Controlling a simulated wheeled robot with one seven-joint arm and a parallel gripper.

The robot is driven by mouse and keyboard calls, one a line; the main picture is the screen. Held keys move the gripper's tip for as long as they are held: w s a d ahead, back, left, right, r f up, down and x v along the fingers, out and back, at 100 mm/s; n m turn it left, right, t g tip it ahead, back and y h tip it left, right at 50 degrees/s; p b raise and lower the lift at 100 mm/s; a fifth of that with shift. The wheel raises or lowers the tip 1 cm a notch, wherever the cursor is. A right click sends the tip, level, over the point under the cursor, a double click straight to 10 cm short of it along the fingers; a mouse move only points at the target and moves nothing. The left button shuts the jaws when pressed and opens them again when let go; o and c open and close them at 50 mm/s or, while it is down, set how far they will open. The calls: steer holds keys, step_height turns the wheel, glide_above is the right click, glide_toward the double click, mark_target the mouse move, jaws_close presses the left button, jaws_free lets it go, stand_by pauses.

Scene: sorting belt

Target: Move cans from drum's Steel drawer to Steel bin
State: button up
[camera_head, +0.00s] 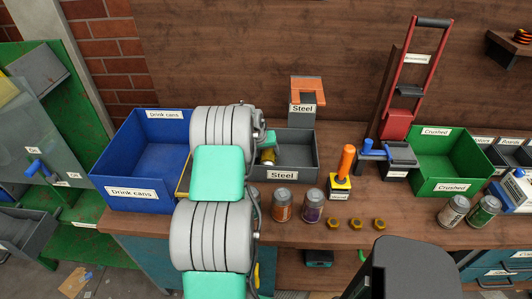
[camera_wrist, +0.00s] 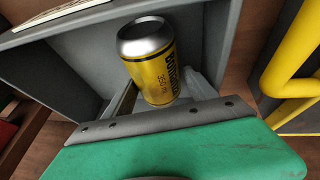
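The grey bin labelled Steel (camera_head: 313,160) stands on the bench right of my arm. A yellow can (camera_head: 268,155) shows inside it, and in the wrist view the yellow can (camera_wrist: 158,75), with a silver top, is between my fingers against grey walls. My gripper (camera_head: 268,139) is at the Steel bin, mostly hidden by my arm; in the wrist view my gripper (camera_wrist: 163,95) has a finger on each side of the can. Whether the fingers press on it is unclear. A grey drawer (camera_head: 25,235) shows on the green machine (camera_head: 85,220) at far left; its label is unreadable.
A blue Drink cans bin (camera_head: 130,195) stands left of my arm. An orange can (camera_head: 283,205), a purple can (camera_head: 312,206) and an orange-knobbed tool (camera_head: 344,170) stand at the front. A green Crushed bin (camera_head: 445,185) is at right.

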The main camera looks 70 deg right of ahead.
steer(key=shift+r, duration=0.25)
steer(key=v, duration=1.3)
steer(key=w+a+r+n+t, duration=0.1)
steer(key=w+a+r+n, duration=0.1)
steer(key=w+a, duration=0.5)
steer(key=w+a+r+n+t, duration=0.1)
steer(key=w+a+r+n, duration=0.1)
steer(key=w+a, duration=0.6)
steer(key=w+a+r+n+t+y, duration=0.1)
steer(key=w+a+r+n, duration=0.2)
steer(key=w+a, duration=0.4)
steer(key=shift+w+a+t, duration=0.1)
steer(key=shift+a+t, duration=0.1)
steer(key=shift+a, duration=1.05)
steer(key=shift+w+a+t, duration=0.15)
steer(key=shift+a+t, duration=0.05)
steer(key=shift+a, duration=1.05)
steer(key=s+a+n+y, duration=0.2)
steer(key=a+n, duration=0.2)
steer(key=a, duration=1.1)
steer(key=s+a+n+t+y, duration=0.1)
steer(key=s+a+n, duration=0.2)
steer(key=a, duration=1.3)
steer(key=shift+s+f+n+y, duration=0.2)
steer(key=shift+f+n+y, duration=0.2)
steer(key=shift+n, duration=0.2)
